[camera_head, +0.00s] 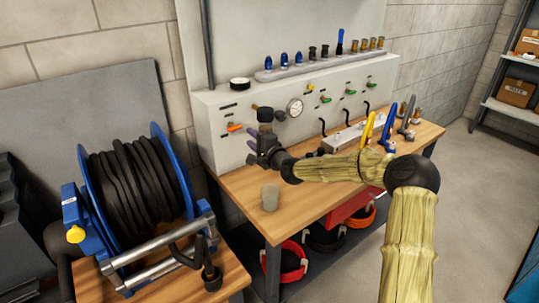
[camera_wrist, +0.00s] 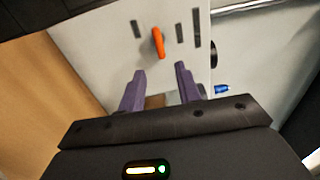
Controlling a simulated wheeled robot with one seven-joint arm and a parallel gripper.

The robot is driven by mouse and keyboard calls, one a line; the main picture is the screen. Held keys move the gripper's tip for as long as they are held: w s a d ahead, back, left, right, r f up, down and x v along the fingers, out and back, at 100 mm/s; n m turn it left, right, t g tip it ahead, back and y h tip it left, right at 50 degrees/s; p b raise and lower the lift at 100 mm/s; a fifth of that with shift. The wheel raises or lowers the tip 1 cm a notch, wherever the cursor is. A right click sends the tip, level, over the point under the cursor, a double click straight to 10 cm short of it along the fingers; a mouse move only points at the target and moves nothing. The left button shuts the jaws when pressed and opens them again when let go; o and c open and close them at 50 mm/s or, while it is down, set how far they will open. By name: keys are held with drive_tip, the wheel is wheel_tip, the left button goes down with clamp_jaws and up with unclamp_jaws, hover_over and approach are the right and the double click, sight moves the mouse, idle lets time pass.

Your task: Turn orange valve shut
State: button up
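The orange valve (camera_head: 234,127) is a small lever on the front of the pale panel box, near its left end. In the wrist view the orange valve (camera_wrist: 158,42) stands just beyond my fingertips, its long side close to upright in that picture, between dark label strips. My gripper (camera_head: 250,146) is in front of the panel, slightly right of and below the valve in the head view. In the wrist view my gripper (camera_wrist: 160,71) has its two purple fingers apart with nothing between them. I see no contact with the valve.
A round gauge (camera_head: 295,107) and several small green-handled valves sit further right on the panel. A grey cup (camera_head: 269,197) stands on the wooden bench below my gripper. A blue hose reel (camera_head: 135,185) stands at the left. Several tools stand on the bench's right part.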

drive_tip(key=b+v, duration=0.1)
drive_tip(key=v, duration=0.8)
drive_tip(key=shift+s, duration=0.15)
drive_tip(key=shift+d, duration=0.1)
drive_tip(key=s+f+n+g+h+p, duration=0.45)
drive_tip(key=s+f+n+g, duration=0.3)
drive_tip(key=s, duration=0.45)
drive_tip(key=s+d+r+n+g+h+p, duration=0.2)
drive_tip(key=s+d, duration=0.4)
drive_tip(key=s, duration=0.5)
drive_tip(key=s+d+r+n+g+h+p, duration=0.2)
drive_tip(key=s+d+r, duration=0.3)
drive_tip(key=s, duration=0.5)
drive_tip(key=shift+s+d+g+h+p, duration=0.35)
drive_tip(key=shift+d+g+h+p, duration=0.15)
drive_tip(key=shift+d+h, duration=0.25)
